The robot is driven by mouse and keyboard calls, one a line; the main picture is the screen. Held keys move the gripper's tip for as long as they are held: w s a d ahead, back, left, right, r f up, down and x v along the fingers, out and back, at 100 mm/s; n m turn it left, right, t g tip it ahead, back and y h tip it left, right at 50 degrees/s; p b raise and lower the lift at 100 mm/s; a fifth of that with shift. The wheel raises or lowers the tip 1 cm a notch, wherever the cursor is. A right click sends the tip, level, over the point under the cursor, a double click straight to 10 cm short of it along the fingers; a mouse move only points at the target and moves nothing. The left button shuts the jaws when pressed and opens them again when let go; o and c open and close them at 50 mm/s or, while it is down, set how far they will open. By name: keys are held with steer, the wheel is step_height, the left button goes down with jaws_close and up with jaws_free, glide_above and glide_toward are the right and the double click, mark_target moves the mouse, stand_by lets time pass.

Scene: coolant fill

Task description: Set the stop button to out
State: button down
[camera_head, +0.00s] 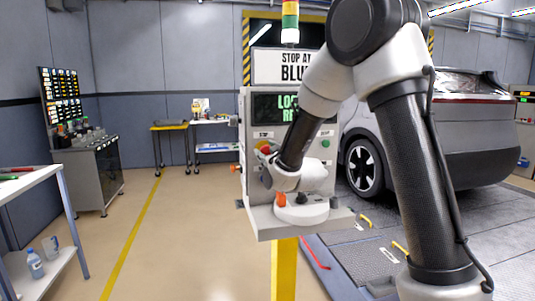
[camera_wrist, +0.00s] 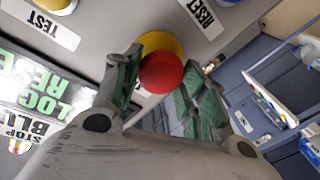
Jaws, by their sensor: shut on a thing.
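The stop button is a red round knob (camera_wrist: 161,73) on a yellow collar (camera_wrist: 158,43) on the grey panel. It sits between the two green-padded fingers of my gripper (camera_wrist: 164,66), one at each side. The fingers are closed in on it. In the head view the red knob (camera_head: 265,148) shows at the left of the control box face, with my gripper (camera_head: 268,160) right at it. Whether the knob is in or out is hard to tell.
The control box has a screen (camera_head: 290,107), a green button (camera_head: 326,143) and a lower shelf (camera_head: 265,225). In the wrist view a RESET label (camera_wrist: 202,17) and a TEST label (camera_wrist: 37,22) flank the knob. A grey car (camera_head: 430,130) stands behind right.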

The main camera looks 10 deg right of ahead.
steer(key=c, duration=0.8)
jaws_free()
steer(key=shift+s, duration=0.1)
steer(key=s+d, duration=0.1)
steer(key=s, duration=0.6)
steer(key=shift+s+d, duration=0.15)
steer(key=shift+s, duration=0.05)
